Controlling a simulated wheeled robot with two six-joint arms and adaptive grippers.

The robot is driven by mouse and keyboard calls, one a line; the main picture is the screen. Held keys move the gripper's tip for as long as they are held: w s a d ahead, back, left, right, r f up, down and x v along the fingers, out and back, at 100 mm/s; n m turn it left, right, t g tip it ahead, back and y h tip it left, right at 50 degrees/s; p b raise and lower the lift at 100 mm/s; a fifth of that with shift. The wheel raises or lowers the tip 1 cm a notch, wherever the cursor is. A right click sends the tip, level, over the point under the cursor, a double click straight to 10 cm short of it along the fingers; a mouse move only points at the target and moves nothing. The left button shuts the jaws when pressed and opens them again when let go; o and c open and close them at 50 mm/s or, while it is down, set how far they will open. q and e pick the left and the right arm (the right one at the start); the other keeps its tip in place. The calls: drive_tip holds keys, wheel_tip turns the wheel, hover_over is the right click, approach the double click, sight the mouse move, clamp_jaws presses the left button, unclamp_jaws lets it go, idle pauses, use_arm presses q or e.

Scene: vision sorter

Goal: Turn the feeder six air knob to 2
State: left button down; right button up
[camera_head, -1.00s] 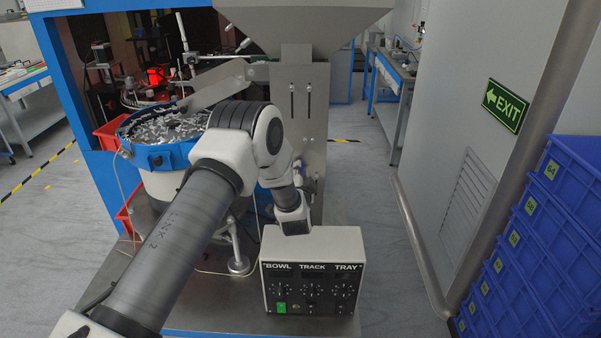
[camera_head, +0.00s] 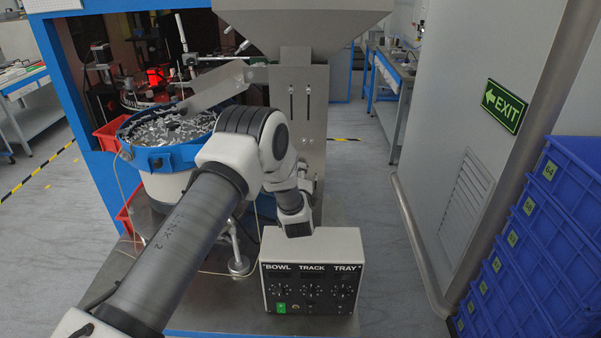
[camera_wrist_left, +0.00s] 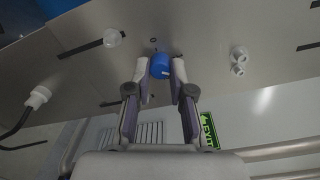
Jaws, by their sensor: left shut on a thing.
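The air knob (camera_wrist_left: 161,66) is a small blue round knob with a light mark on its rim. It stands on the grey metal plate (camera_wrist_left: 210,50) in the left wrist view. My left gripper (camera_wrist_left: 160,80) has its two fingertips on either side of the knob and is shut on it. In the head view my left gripper (camera_head: 309,187) is by the lower part of the steel column (camera_head: 298,120), mostly hidden by my own wrist. The knob does not show there, and I cannot read its setting. My right gripper is not in view.
A control box (camera_head: 310,277) labelled BOWL, TRACK, TRAY stands just below my wrist. A blue-rimmed bowl feeder (camera_head: 158,155) is left of it. White fittings (camera_wrist_left: 239,60) stick out of the plate right of the knob. Blue crates (camera_head: 535,240) are stacked at the right.

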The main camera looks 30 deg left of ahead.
use_arm(q)
drive_tip(key=shift+w+a+r+m+p, duration=0.1)
drive_tip(key=shift+m+p, duration=0.2)
drive_tip(key=shift+m, duration=1.35)
drive_tip(key=shift+r+m+p, duration=0.1)
drive_tip(key=shift+m+p, duration=0.15)
drive_tip(key=shift+m, duration=1.45)
drive_tip(key=shift+w+a+r+m+p, duration=0.1)
drive_tip(key=shift+m+p, duration=0.2)
drive_tip(key=shift+m, duration=1.35)
drive_tip(key=shift+y, duration=0.3)
drive_tip(key=c, duration=1)
unclamp_jaws()
drive_tip(key=shift+c, duration=0.2)
drive_tip(key=shift+s+f, duration=0.1)
drive_tip(key=shift+f, duration=0.1)
drive_tip(key=shift+d, duration=0.1)
